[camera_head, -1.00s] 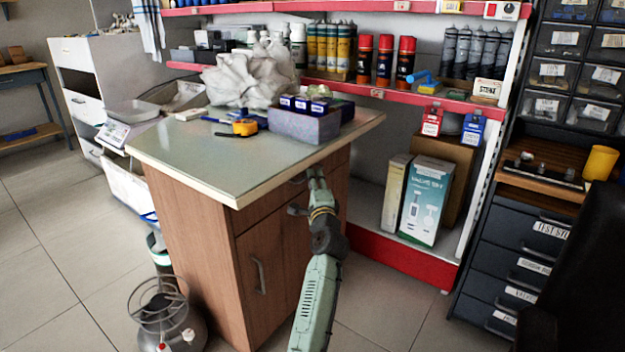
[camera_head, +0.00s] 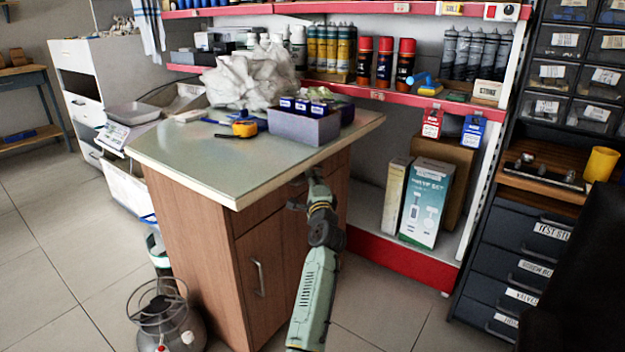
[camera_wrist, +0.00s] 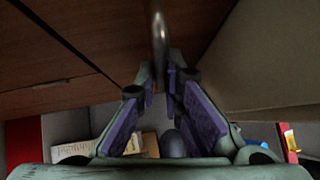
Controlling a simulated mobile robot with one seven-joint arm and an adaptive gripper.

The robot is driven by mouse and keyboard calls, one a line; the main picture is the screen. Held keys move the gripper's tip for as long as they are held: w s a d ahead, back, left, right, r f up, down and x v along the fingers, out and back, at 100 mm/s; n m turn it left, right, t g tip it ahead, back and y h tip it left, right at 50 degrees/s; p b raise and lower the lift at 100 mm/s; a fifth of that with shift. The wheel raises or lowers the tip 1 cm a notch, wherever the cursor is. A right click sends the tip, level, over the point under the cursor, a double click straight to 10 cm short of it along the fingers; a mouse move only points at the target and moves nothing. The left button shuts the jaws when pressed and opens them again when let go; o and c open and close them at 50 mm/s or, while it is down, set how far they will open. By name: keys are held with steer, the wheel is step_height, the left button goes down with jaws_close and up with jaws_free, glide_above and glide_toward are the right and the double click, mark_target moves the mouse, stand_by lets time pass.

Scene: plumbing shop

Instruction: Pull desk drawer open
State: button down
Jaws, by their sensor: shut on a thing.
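The desk is a brown wooden cabinet with a grey-green top (camera_head: 205,150). Its drawer front (camera_head: 262,213) is the strip just under the top, above a door with its own metal handle (camera_head: 259,278). My gripper (camera_head: 310,177) is at the right part of the drawer front, just below the top's edge. In the wrist view, the drawer's metal handle (camera_wrist: 160,35) runs down between the purple-padded fingers of my gripper (camera_wrist: 163,78), which are shut on it. In the head view my gripper largely hides this handle. I cannot tell whether the drawer stands out from the cabinet.
A grey box (camera_head: 303,127) with blue-lidded items, a yellow tape measure (camera_head: 244,129) and a crumpled white bag (camera_head: 250,75) lie on the desk. A gas cylinder (camera_head: 160,320) stands at its left. Red-edged shelving (camera_head: 400,258) is behind; dark drawers (camera_head: 510,265) are right.

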steer(key=shift+s+d, duration=0.1)
steer(key=shift+d, duration=0.05)
stand_by(0.6)
steer(key=s+d+p, duration=0.1)
steer(key=s+d, duration=0.7)
steer(key=d, duration=0.3)
steer(key=s+d, duration=0.8)
steer(key=d, duration=0.4)
steer(key=shift+s+p, duration=0.35)
steer(key=shift+p, duration=0.05)
steer(key=c, duration=1.7)
jaws_free()
